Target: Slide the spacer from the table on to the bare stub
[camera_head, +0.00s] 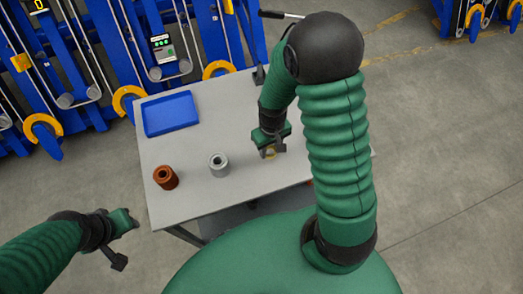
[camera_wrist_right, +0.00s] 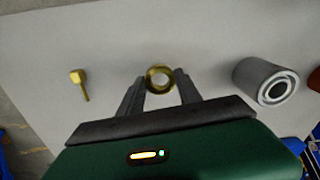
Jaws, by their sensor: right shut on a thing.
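A small brass ring (camera_wrist_right: 160,78), which looks like the spacer, is between the fingertips of my right gripper (camera_wrist_right: 159,88) in the right wrist view. My right gripper (camera_head: 271,151) is shut on it, low over the grey table (camera_head: 200,195); a yellowish bit of the ring shows there in the head view. Whether the ring touches the table top I cannot tell. My left gripper (camera_head: 127,243) is open and empty, off the table's near left corner. The blue chassis (camera_head: 100,60) stands behind the table; I cannot tell which part is the bare stub.
A grey hollow cylinder (camera_head: 219,165) and a copper-brown one (camera_head: 166,177) stand on the table left of my right gripper. A blue tray (camera_head: 170,114) lies at the back left. My right arm hides the table's right part.

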